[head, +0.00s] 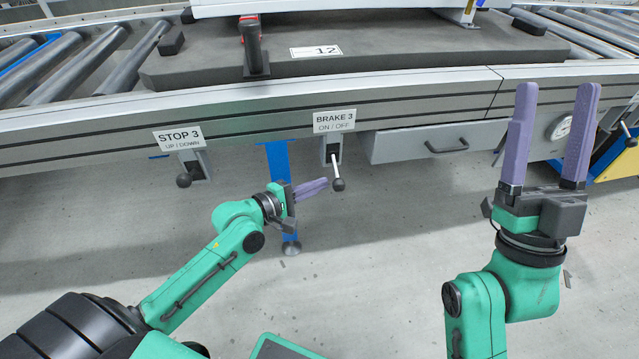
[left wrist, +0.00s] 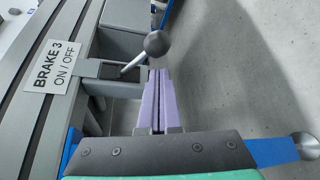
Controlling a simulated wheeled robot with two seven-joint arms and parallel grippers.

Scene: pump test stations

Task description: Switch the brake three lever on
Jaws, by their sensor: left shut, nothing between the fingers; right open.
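The brake three lever (head: 338,184) has a dark ball knob on a thin metal stem and hangs from a grey bracket under the "BRAKE 3 ON / OFF" sign (head: 334,121). In the left wrist view the knob (left wrist: 157,43) is just beyond my fingertips, and the sign (left wrist: 53,66) is to the left. My left gripper (head: 326,184) is shut and empty, its purple fingers pointing at the knob from the left. I cannot tell whether they touch it. Its fingers also show in the left wrist view (left wrist: 158,75). My right gripper (head: 556,90) is open, pointing up, far right of the lever.
The stop three lever (head: 184,179) hangs left under its own sign (head: 178,138). A grey drawer (head: 430,139) is right of the brake lever. A blue support leg (head: 279,165) stands behind my left gripper. The conveyor edge (head: 240,115) runs above. The floor in front is open.

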